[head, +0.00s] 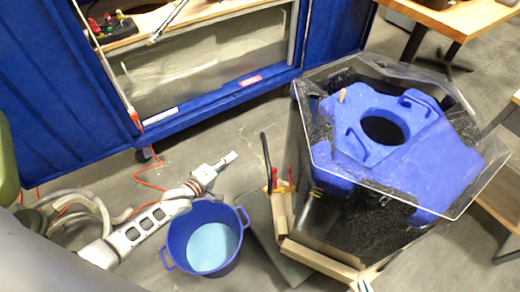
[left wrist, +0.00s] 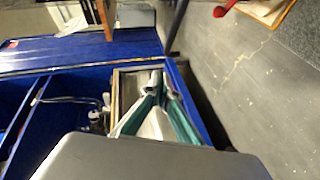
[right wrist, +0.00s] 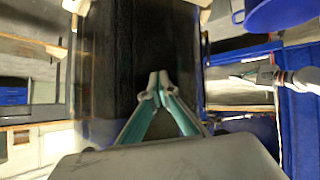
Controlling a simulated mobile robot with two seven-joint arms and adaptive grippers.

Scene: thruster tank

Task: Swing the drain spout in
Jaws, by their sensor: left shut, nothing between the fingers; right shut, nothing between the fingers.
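The tank (head: 313,115) is a clear-walled, many-sided vessel at the right of the head view, holding a large blue block. A thin black upright tube (head: 265,158), which looks like the drain spout, stands at its left side beside red-handled fittings (head: 291,182). A dark rod (left wrist: 178,28) at the top of the left wrist view may be the same tube. My left gripper (head: 230,158) is shut and empty, left of the tube and apart from it. My right gripper (right wrist: 158,82) is shut and empty before a dark panel; only a pale tip (head: 363,287) shows at the head view's bottom edge.
A blue two-handled bucket (head: 174,240) with pale blue contents stands on the floor below my left gripper, left of the tank. A blue cabinet (head: 60,100) lies behind. An orange cord (head: 150,183) runs on the floor. Wooden tables stand at right.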

